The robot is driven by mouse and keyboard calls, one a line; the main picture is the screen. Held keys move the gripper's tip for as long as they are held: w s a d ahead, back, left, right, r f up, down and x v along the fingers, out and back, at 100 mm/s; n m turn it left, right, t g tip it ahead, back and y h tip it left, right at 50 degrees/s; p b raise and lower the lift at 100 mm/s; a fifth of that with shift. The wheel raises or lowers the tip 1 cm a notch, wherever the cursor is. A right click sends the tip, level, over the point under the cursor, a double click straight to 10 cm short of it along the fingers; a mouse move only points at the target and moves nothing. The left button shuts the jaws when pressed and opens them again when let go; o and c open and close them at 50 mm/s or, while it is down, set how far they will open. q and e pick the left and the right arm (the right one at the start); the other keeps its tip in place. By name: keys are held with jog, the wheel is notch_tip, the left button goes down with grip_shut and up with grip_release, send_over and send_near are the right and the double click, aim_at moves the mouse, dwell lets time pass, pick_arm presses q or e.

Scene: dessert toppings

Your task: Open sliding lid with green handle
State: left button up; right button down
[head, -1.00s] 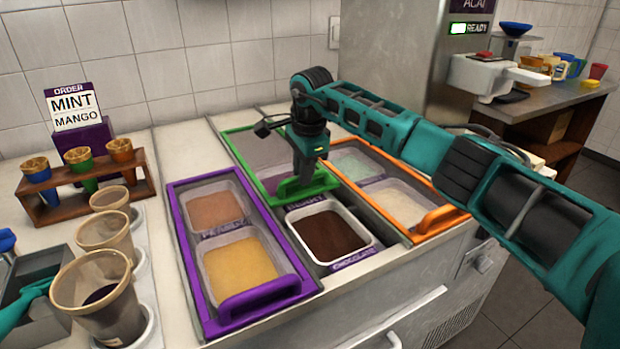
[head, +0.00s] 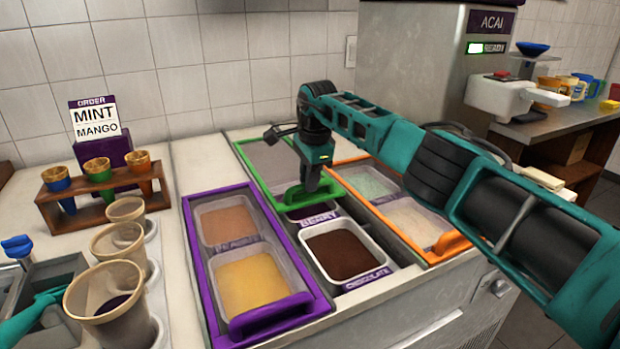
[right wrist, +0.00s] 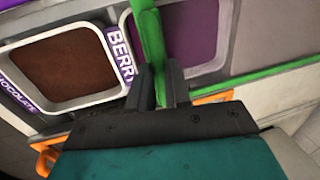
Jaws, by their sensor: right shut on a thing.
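The sliding lid (head: 268,160) has a green frame and a grey see-through pane, and lies in the middle lane of the counter. Its green handle (head: 328,189) is at the front end. My right gripper (head: 303,192) is shut on this handle from above, with the arm coming in from the right. In the right wrist view the two dark fingers (right wrist: 158,88) straddle the green handle (right wrist: 149,45). A strip of the dark purple berry tub shows between the handle and the BERRY label (head: 319,219). My left gripper is not in view.
The chocolate tub (head: 345,250) is open in front of the berry one. Purple-framed (head: 190,235) and orange-framed (head: 452,243) lids flank the lane. Cups (head: 108,295), a wooden cone rack (head: 107,193) and an order sign (head: 97,118) stand at left.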

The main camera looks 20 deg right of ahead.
jog(key=c, duration=1.1)
grip_release()
jog(key=s+r, duration=0.1)
jog(key=r, duration=0.3)
jog(key=r+p, duration=0.1)
jog(key=r, duration=0.3)
jog(key=s+r, duration=0.1)
jog(key=r, duration=0.3)
jog(key=shift+s+d+r, duration=0.1)
jog(key=shift+s+r, duration=0.2)
jog(key=shift+r, duration=0.05)
